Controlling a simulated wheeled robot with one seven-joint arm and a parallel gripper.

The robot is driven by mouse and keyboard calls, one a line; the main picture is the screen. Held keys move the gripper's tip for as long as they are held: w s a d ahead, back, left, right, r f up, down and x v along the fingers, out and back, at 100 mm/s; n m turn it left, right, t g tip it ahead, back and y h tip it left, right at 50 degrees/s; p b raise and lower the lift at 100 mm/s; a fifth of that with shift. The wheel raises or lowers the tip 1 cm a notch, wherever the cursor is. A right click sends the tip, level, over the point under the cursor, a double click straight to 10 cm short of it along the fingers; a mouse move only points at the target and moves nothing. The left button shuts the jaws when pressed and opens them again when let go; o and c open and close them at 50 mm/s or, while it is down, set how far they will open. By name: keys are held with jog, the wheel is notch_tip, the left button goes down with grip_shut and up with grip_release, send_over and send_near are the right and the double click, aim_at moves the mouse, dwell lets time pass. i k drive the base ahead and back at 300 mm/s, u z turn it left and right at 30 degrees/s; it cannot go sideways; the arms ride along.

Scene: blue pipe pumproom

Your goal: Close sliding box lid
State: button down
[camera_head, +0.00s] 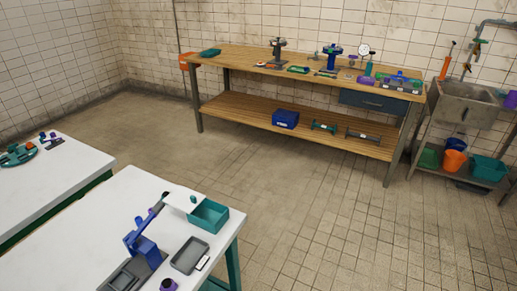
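A teal open-topped box (209,216) stands near the right edge of the white table at the front. Its inside shows through the open top. A pale, flat lid (182,202) extends to the left from the box's upper left side, with a small teal knob (193,198) on it. The lid leaves most of the box top uncovered. Whether the lid sits in grooves on the box is too small to tell. My gripper is not in view.
On the same white table (85,250), a blue lever device (143,243) stands left of the box. A grey tray (189,256) lies in front of the box, and a purple knob (168,285) is nearer. A wooden workbench (235,63) stands along the back wall. The tiled floor between is clear.

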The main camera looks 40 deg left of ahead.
aim_at(183, 198)
jog(key=i, duration=1.2)
jog(key=u, duration=3.2)
jog(key=i, duration=1)
